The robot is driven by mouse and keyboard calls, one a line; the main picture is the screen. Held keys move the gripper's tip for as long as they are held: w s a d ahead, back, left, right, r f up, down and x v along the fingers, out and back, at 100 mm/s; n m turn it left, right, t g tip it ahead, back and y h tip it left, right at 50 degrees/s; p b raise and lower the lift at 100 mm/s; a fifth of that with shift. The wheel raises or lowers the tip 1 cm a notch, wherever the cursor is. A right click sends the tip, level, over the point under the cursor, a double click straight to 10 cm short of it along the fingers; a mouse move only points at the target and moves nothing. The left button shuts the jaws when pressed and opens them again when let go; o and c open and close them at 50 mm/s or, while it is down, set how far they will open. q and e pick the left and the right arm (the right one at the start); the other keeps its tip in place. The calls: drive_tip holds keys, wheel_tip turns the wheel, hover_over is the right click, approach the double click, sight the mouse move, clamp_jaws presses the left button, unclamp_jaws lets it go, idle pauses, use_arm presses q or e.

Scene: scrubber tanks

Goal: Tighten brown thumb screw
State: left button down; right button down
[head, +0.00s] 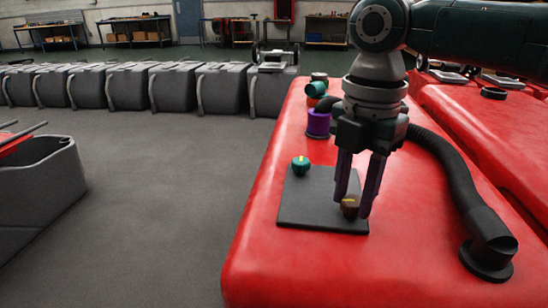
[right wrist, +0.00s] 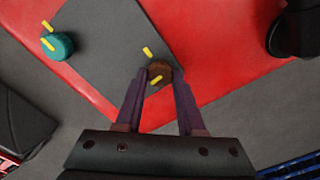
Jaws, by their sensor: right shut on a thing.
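The brown thumb screw (head: 350,207) stands near the front right corner of a dark grey plate (head: 308,212) on the red tank (head: 262,262). It has a yellow mark on top. My right gripper (head: 356,208) points down and is shut on the brown screw, one finger on each side. In the right wrist view the brown screw (right wrist: 160,71) sits between the fingertips. Its yellow mark is turned a little from a second yellow mark (right wrist: 148,52) on the plate beside it. A teal thumb screw (head: 300,166) stands at the plate's far left corner. My left gripper is not in view.
A purple collar (head: 318,123) and a teal part (head: 316,92) stand behind the plate. A black hose (head: 452,167) curves along the tank's right side to a black flange (head: 487,257). Grey tanks (head: 135,86) line the back. The floor at left is mostly clear.

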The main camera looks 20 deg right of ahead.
drive_tip(key=shift+r+m+p, duration=0.15)
drive_tip(key=shift+m+p, duration=0.15)
drive_tip(key=shift+p, duration=0.2)
drive_tip(key=m+p, duration=0.3)
drive_tip(key=p, duration=0.1)
drive_tip(key=shift+r+m+p, duration=0.15)
drive_tip(key=shift+m+p, duration=0.15)
drive_tip(key=m+p, duration=0.2)
drive_tip(key=shift+m, duration=0.4)
drive_tip(key=m+p, duration=0.2)
drive_tip(key=m, duration=0.1)
drive_tip(key=shift+m, duration=0.3)
drive_tip(key=m+p, duration=0.1)
drive_tip(key=m, duration=0.3)
drive_tip(key=shift+w+p, duration=0.1)
drive_tip(key=shift+p, duration=0.3)
drive_tip(key=shift+f+m+p, duration=0.2)
drive_tip(key=shift+m+p, duration=0.2)
drive_tip(key=shift+m, duration=1.7)
drive_tip(key=c, duration=0.5)
unclamp_jaws()
drive_tip(key=shift+f, duration=0.1)
